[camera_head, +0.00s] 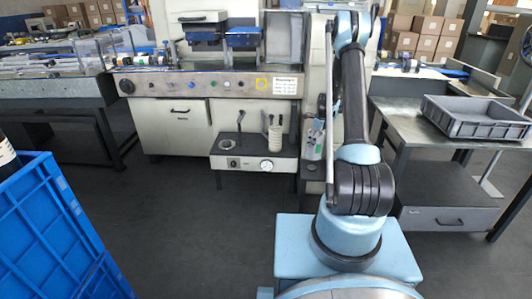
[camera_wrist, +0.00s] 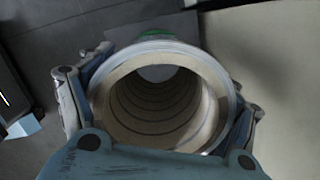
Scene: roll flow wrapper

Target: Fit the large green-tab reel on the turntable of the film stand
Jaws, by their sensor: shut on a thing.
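In the wrist view my gripper (camera_wrist: 160,97) is shut on a large reel (camera_wrist: 150,126), with one finger on each side of it. The reel has a pale rim and a wide, hollow brown core, and I look down through its open middle. A green tab (camera_wrist: 156,33) shows at its far upper edge. In the head view my gripper and the reel cannot be made out. I cannot surely identify the film stand or its turntable in either view; a low cream unit (camera_head: 226,163) with a round ring on its dark top stands before the machine.
A cream machine (camera_head: 180,127) with a control panel stands behind that low unit. A metal table (camera_head: 403,132) with a grey crate (camera_head: 474,101) is at right. Blue crates (camera_head: 40,235) stand at the left front. The dark floor between is clear.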

